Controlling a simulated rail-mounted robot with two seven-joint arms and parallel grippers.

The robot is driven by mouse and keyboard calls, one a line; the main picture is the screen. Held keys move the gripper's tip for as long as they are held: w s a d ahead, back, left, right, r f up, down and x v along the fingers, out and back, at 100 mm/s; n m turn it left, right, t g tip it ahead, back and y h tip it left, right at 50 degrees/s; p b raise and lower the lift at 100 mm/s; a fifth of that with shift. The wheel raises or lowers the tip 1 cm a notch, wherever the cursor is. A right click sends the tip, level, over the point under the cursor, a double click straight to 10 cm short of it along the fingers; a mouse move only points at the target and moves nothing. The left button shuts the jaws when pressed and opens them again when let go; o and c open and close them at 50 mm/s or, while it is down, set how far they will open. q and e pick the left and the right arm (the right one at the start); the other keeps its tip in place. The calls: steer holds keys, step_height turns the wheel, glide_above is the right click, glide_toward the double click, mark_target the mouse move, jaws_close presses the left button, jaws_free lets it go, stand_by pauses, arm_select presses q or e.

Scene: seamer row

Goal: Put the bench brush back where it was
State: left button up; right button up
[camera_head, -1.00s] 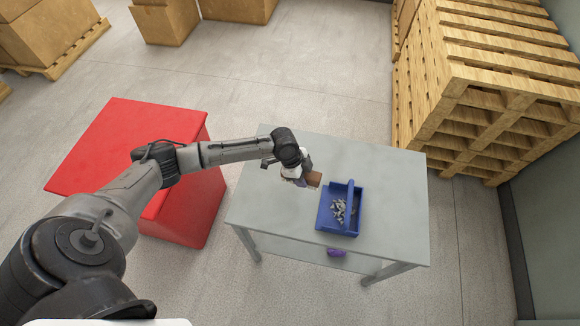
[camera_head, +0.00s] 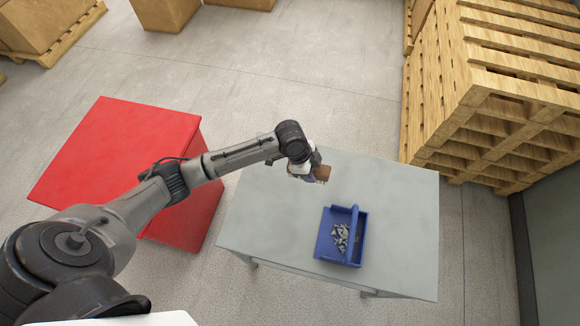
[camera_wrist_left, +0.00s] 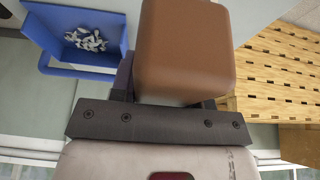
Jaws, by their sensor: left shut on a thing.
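The bench brush shows as a brown block (camera_head: 322,173) held in my left gripper (camera_head: 312,176), over the far part of the grey table (camera_head: 270,225). In the left wrist view the brown block (camera_wrist_left: 185,50) fills the upper middle, just beyond the dark gripper bar (camera_wrist_left: 155,121). The left gripper is shut on the brush. The brush seems to be above the tabletop, but the height is hard to judge. Its bristles are not clearly visible. My right gripper is not in view.
A blue tray (camera_head: 325,249) with a raised handle and grey metal bits (camera_head: 341,236) stands on the table, nearer than the brush. A red cabinet (camera_head: 110,150) stands left of the table. Stacked wooden pallets (camera_head: 490,90) stand at the right. The table's left part is clear.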

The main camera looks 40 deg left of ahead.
arm_select(q)
steer(key=a+f, duration=0.1)
steer(key=a, duration=0.1)
steer(key=a+f, duration=0.1)
steer(key=a, duration=0.2)
steer(key=a+f, duration=0.2)
steer(key=shift+w+a+b, duration=0.2)
steer(key=shift+b, duration=0.2)
steer(key=shift+a+f, duration=0.2)
steer(key=shift+a, duration=0.2)
steer(key=shift+f+b, duration=0.4)
steer(key=shift+f, duration=1.65)
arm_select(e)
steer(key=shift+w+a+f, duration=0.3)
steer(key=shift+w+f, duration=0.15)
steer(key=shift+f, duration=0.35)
arm_select(q)
steer(key=shift+f, duration=0.15)
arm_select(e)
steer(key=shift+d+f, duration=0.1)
arm_select(q)
steer(key=o, duration=0.9)
